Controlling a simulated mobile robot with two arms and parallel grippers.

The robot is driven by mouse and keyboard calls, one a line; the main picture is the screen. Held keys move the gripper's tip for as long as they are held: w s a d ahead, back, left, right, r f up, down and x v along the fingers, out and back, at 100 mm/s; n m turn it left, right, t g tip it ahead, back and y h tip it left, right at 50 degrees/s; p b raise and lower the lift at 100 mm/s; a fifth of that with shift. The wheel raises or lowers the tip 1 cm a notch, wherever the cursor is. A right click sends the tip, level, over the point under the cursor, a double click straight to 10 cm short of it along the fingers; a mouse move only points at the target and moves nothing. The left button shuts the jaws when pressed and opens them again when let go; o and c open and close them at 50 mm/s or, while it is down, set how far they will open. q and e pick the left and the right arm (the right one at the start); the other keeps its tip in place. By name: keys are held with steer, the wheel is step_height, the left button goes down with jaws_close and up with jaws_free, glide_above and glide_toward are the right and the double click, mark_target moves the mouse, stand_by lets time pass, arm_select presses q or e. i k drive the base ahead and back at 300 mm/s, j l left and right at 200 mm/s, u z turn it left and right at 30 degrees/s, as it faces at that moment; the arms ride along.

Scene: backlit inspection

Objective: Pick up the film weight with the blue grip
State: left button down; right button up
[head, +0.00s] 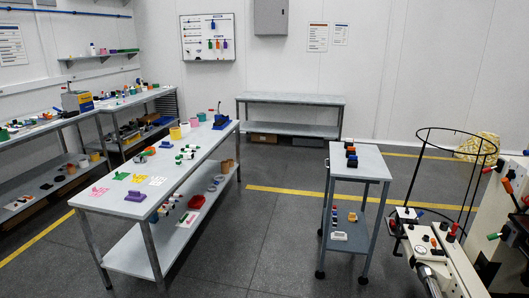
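I cannot make out a film weight with a blue grip for certain at this size. Several small dark blocks, some with orange or red tops (351,157), stand in a row on the grey trolley (372,168). A blue item with an upright lever (221,121) stands at the far end of the long middle table (190,175). A purple item (136,196) lies near that table's front end. Neither of my grippers shows in the head view.
Side benches (60,125) run along the left wall, covered in small items. An empty-topped bench (290,98) stands at the back. A black wire hoop frame (457,140) and white equipment (440,262) crowd the right. The floor between table and trolley (268,225) is clear.

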mark_target(352, 161)
steer(key=i, duration=1.95)
steer(key=i+z, duration=0.35)
steer(key=i+j+z, duration=0.25)
steer(key=i+z, duration=0.15)
steer(key=i+j+z, duration=0.35)
steer(key=i+l, duration=0.05)
